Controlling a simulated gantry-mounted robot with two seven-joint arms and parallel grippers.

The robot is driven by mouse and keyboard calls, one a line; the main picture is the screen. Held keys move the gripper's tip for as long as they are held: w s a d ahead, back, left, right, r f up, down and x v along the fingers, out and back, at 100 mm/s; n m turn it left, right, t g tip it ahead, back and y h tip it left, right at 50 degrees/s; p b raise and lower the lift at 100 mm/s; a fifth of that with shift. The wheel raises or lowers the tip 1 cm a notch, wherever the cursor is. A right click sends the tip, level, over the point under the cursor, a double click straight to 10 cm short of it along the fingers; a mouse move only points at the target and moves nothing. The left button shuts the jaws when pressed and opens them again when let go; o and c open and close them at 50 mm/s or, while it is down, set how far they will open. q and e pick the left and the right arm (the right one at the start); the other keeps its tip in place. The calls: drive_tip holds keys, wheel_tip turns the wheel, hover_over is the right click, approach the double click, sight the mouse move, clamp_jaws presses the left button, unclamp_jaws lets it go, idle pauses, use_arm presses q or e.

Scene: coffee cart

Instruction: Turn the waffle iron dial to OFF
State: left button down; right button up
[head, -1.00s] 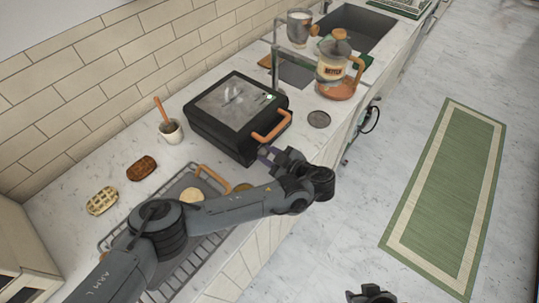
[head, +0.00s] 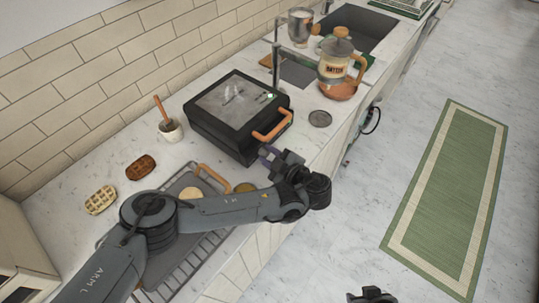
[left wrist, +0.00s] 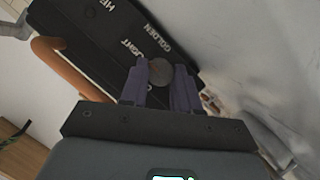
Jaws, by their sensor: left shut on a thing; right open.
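The black waffle iron (head: 222,133) stands closed on the counter, with a wooden handle (head: 272,126) and a small green light (head: 270,96) on its lid. My left gripper (head: 266,153) is at its front face below the handle. In the left wrist view, the waffle iron (left wrist: 105,35) shows white labels, with "GOLDEN" and "LIGHT" legible. The round grey dial (left wrist: 160,72) sits between the purple fingertips of my left gripper (left wrist: 160,80), which is shut on it. The dial's pointer cannot be made out. My right gripper (head: 371,295) is open at the bottom edge, away from the counter.
A wire rack and tray (head: 212,246) lie under my left arm. Two waffles (head: 141,167) and a cup with a wooden-handled tool (head: 171,131) are left of the iron. A round grey disc (head: 320,119) and a coffee pot (head: 337,72) are to its right.

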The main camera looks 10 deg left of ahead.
use_arm(q)
drive_tip(key=c, duration=0.8)
unclamp_jaws()
drive_tip(key=shift+d, duration=0.1)
drive_tip(key=shift+s+d+r, duration=0.25)
drive_tip(key=shift+s+d, duration=0.1)
drive_tip(key=shift+s, duration=0.05)
drive_tip(key=v, duration=0.1)
drive_tip(key=p+v, duration=0.1)
drive_tip(key=v, duration=0.1)
drive_tip(key=p+v, duration=0.1)
drive_tip(key=shift+s+d+r, duration=0.2)
drive_tip(key=shift+r, duration=0.2)
drive_tip(key=p+v, duration=0.3)
drive_tip(key=p, duration=0.2)
drive_tip(key=shift+s+d+p, duration=0.65)
drive_tip(key=shift+s+p, duration=0.05)
drive_tip(key=shift+p, duration=0.15)
